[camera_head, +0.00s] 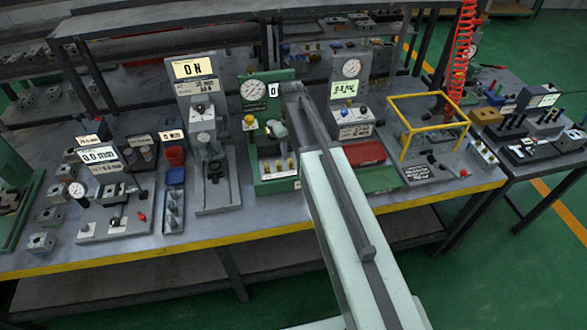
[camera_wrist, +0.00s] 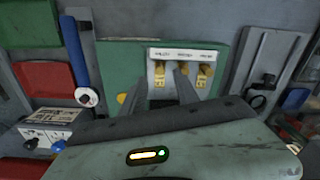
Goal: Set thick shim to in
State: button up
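A green press-like fixture (camera_head: 283,187) stands on the bench behind my arm in the head view; its green base (camera_wrist: 222,58) fills the middle of the wrist view. A white label strip (camera_wrist: 186,54) on it carries small words I cannot read surely. Three brass tabs sit by the strip: left (camera_wrist: 160,74), middle (camera_wrist: 181,62) and right (camera_wrist: 205,72). I cannot tell which is the thick shim. My gripper (camera_wrist: 165,72) has its two dark fingers apart, with no object visibly held. One finger overlaps the middle tab's lower part; contact is unclear.
A grey stand with an ON display (camera_head: 194,69) is left of the fixture. A gauge stand (camera_head: 352,88) and red tray (camera_head: 364,153) are to its right. A yellow frame (camera_head: 428,98) stands farther right. A blue cylinder (camera_wrist: 74,48) shows in the wrist view.

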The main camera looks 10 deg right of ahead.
aim_at(291, 162)
notch_tip(291, 162, down, 5)
jog(key=b, duration=0.3)
jog(key=shift+f+b, duration=0.1)
jog(key=shift+b, duration=0.2)
grip_shut()
dwell(0.9)
